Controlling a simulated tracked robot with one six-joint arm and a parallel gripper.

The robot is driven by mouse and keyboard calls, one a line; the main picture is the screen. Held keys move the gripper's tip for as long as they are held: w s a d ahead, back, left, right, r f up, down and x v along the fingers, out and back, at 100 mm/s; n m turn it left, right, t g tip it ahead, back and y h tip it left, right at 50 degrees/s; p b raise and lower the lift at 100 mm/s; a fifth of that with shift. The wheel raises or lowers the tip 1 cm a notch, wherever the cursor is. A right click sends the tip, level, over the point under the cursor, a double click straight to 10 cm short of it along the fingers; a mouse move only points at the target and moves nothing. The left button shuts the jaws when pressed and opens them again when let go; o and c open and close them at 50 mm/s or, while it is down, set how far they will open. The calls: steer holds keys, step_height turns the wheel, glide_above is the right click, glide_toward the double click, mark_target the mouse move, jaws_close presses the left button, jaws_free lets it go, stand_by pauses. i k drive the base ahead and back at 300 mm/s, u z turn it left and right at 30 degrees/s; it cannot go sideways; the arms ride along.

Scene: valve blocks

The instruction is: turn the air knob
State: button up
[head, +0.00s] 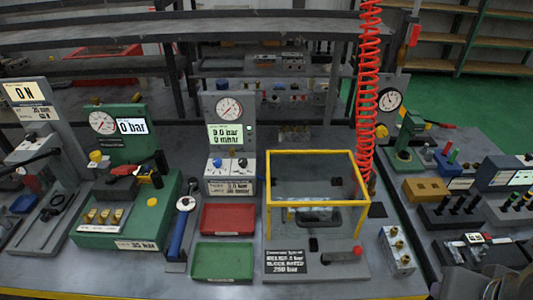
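A grey control box (229,187) stands at the middle of the bench, below a panel with a round gauge (229,109) and a green display (228,135). On its light upper face sit a blue knob (217,163) and a dark knob (241,163), side by side. The lettering beside them is too small to read, so I cannot tell which one is the air knob. The display appears to read 0.0 bar and 0 mm. No gripper fingers show in the view, so I cannot place my gripper relative to the knobs.
A red tray (227,233) and a green tray (222,276) lie in front of the box. A yellow-framed clear enclosure (318,152) stands to the right, below a red coiled hose (368,80). A blue-handled tool (178,236) and a green unit (146,236) are left.

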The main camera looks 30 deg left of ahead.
mark_target(242, 162)
steer(key=z, duration=0.3)
steer(key=k, duration=1.35)
steer(key=u, duration=1.65)
steer(key=i, duration=0.95)
steer(key=u, duration=0.05)
